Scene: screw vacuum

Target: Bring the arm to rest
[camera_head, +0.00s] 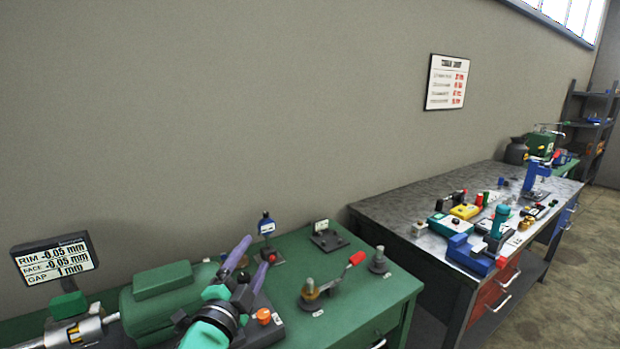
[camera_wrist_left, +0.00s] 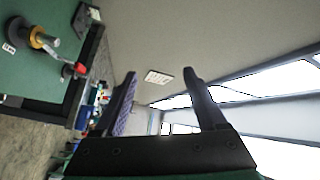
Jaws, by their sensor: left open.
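My left gripper (camera_head: 250,262) shows at the bottom middle of the head view, raised over the green workbench (camera_head: 350,301). Its two purple-grey fingers are apart with nothing between them. In the left wrist view the open fingers (camera_wrist_left: 160,100) point toward the wall and windows, and the gap between them is empty. My left arm hides part of the bench and of the green motor-like machine (camera_head: 158,302) beside it. My right gripper is not in view.
A red-handled lever device (camera_head: 325,287) and a small grey post (camera_head: 379,262) stand right of my gripper. A blue-topped tool (camera_head: 266,224) stands behind it. A readout screen (camera_head: 55,260) is at left. A grey bench (camera_head: 400,219) with several devices is at right.

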